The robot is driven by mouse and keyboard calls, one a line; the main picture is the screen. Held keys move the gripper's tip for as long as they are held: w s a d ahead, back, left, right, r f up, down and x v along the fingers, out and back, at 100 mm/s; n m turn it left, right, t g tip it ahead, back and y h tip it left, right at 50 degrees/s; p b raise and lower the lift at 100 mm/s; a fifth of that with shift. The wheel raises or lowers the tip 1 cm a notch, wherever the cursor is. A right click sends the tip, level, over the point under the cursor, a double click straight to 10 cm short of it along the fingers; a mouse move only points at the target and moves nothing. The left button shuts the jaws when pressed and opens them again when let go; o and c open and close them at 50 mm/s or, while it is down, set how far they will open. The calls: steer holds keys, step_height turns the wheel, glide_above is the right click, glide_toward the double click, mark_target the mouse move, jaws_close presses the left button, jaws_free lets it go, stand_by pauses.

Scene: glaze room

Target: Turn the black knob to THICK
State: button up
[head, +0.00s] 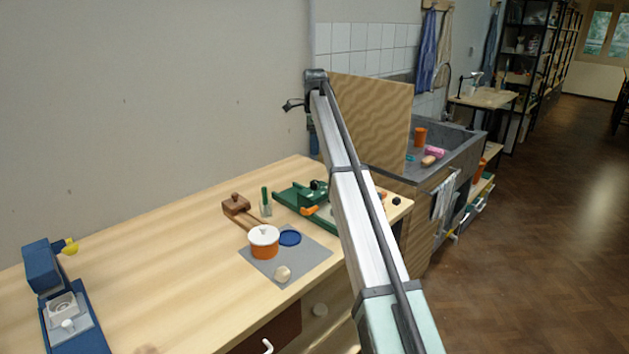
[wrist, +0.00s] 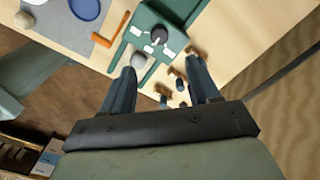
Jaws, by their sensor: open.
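The black knob (wrist: 158,35) is round and sits on a green device (wrist: 145,17) with small white labels around it. The lettering is too small to read, and I cannot tell which label the knob points at. In the head view the green device (head: 289,195) stands on the bench, partly hidden by my arm. My gripper (wrist: 160,63) is open and empty in the wrist view. Its two fingers are apart, on either side below the knob in the picture, and no contact with the knob shows.
An orange pot (head: 264,247) and blue disc (head: 290,238) stand on a grey mat (head: 312,258). The bench's left-centre is clear.

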mark_target(315, 181)
step_height(315, 181, down, 14)
steer(key=shift+r, duration=0.25)
stand_by(0.3)
steer(key=c, duration=1)
